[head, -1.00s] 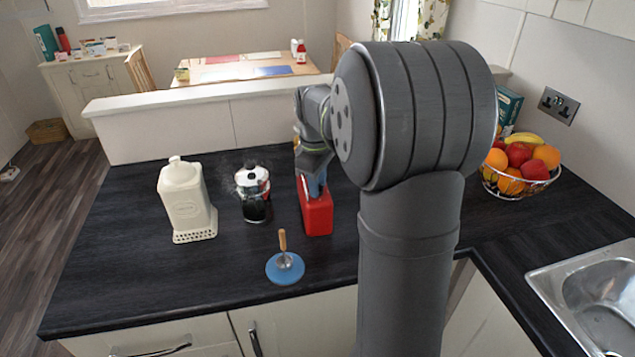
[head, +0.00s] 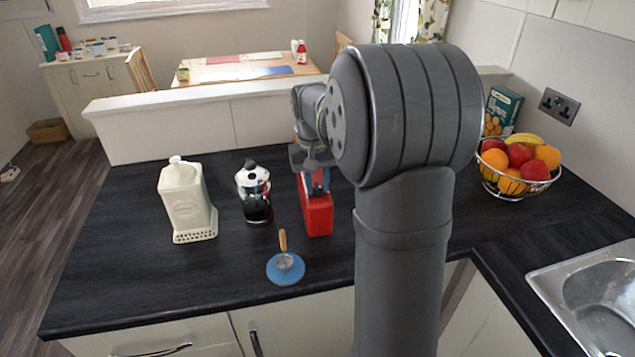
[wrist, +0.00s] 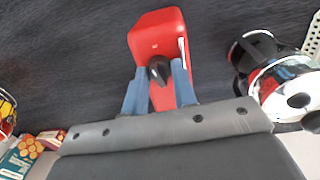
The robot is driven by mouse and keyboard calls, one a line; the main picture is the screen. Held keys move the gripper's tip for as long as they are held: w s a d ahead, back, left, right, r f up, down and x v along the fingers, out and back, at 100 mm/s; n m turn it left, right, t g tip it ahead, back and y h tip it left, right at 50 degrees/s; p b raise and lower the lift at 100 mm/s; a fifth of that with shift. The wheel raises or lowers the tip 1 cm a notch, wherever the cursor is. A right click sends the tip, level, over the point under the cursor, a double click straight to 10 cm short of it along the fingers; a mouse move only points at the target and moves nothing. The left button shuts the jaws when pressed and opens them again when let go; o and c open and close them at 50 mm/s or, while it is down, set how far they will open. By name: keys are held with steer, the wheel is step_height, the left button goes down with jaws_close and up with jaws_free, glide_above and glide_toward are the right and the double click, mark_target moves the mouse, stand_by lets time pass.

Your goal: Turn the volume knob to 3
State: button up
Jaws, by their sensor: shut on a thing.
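A red box-shaped unit (head: 317,216) stands on the dark worktop, in the middle of the head view. In the wrist view the red unit (wrist: 160,32) carries a dark rounded knob (wrist: 158,71). My gripper (wrist: 160,68) has its two blue fingers on either side of this knob and is shut on it. In the head view my gripper (head: 315,184) is at the top of the red unit. No volume numbers or pointer mark can be read, so the knob's setting cannot be told.
A glass coffee press (head: 255,197) stands just left of the red unit, with a cream canister (head: 187,205) further left. A blue disc (head: 287,272) with a wooden-handled tool lies in front. A fruit basket (head: 513,184) stands at the right, near the sink (head: 590,300).

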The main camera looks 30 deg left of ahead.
steer(key=shift+m, duration=1.2)
steer(key=o, duration=1)
step_height(320, 180, up, 17)
steer(key=a, duration=0.1)
steer(key=shift+s+r, duration=0.2)
steer(key=shift+s, duration=0.1)
